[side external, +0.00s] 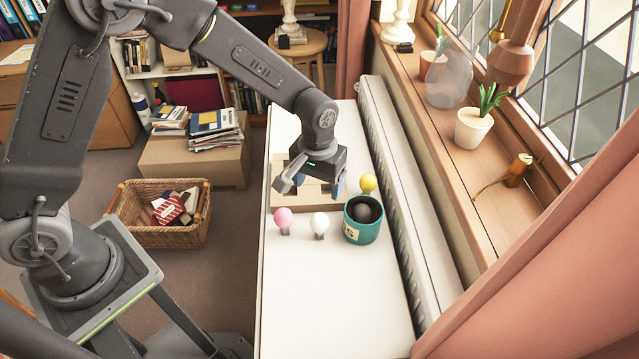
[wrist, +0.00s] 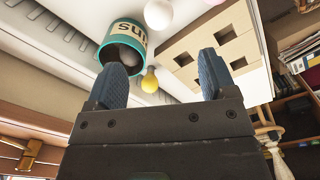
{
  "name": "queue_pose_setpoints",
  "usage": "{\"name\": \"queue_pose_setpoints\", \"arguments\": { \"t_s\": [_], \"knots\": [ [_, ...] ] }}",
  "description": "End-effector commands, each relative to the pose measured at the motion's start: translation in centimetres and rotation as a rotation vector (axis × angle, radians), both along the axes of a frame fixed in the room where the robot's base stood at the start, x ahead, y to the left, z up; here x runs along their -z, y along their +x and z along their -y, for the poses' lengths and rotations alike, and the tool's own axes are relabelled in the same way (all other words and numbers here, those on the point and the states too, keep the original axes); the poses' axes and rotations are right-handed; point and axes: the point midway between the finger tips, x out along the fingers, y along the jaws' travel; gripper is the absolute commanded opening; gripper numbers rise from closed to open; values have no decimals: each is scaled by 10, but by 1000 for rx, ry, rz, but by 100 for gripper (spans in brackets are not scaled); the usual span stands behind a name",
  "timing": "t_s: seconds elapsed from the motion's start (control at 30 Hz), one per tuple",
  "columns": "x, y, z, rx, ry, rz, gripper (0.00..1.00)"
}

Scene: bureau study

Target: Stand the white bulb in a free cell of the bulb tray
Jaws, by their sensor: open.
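The white bulb (side external: 319,222) stands upright on the white tabletop in front of the bulb tray, between the pink bulb and the teal mug. It shows at the top edge of the wrist view (wrist: 158,13). The bulb tray (side external: 303,204) is a pale block lying behind the bulbs, partly hidden by my gripper. In the wrist view the tray (wrist: 211,42) shows several square cells that look empty. My gripper (side external: 313,186) is open and empty above the tray, behind the white bulb and apart from it. Its two blue fingers (wrist: 162,76) are spread wide.
A pink bulb (side external: 283,217) stands left of the white one. A teal mug (side external: 362,232) holding a dark round thing stands close on the right. A yellow bulb (side external: 368,183) stands behind the mug, beside the tray. The front tabletop (side external: 335,300) is clear. A radiator (side external: 405,200) lines the right edge.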

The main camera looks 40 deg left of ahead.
Motion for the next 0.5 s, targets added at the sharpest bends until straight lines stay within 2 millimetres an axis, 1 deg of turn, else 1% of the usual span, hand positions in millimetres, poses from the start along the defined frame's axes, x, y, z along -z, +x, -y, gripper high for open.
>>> {"name": "queue_pose_setpoints", "arguments": {
  "t_s": [0.03,0.27,0.5],
  "knots": [
    [5,1,2,-2,2,-6,78],
    [19,1,3,-5,2,-11,78],
    [45,0,2,-5,3,-12,78]
  ]
}}
